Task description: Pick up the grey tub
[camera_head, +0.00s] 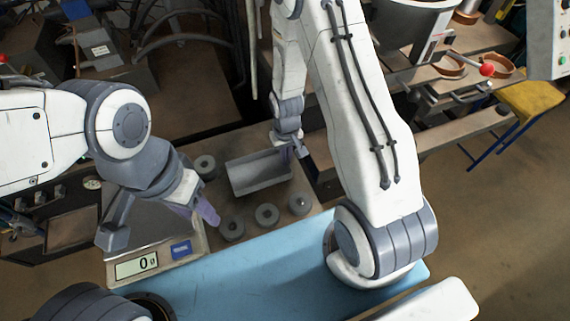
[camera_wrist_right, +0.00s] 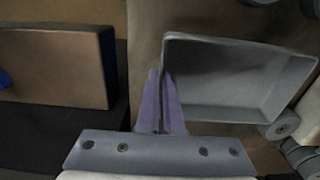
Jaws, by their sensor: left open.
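The grey tub (camera_head: 262,188) is an open, empty rectangular tray on the brown bench among the discs. It also shows in the right wrist view (camera_wrist_right: 230,80), where its near side wall runs down between my fingers. My right gripper (camera_head: 292,151) is at the tub's right end in the head view. Its two purple fingers (camera_wrist_right: 161,100) are close together on the tub's wall. Whether the tub is clear of the bench I cannot tell. My left gripper (camera_head: 160,222) is open and empty above the scale.
The scale (camera_head: 188,246) reads 0 g at the bench's left. Several flap discs, such as one in front (camera_head: 266,214), lie round the tub. A blue mat (camera_head: 270,270) covers the front. A brown box or board (camera_wrist_right: 60,68) shows at the left in the right wrist view.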

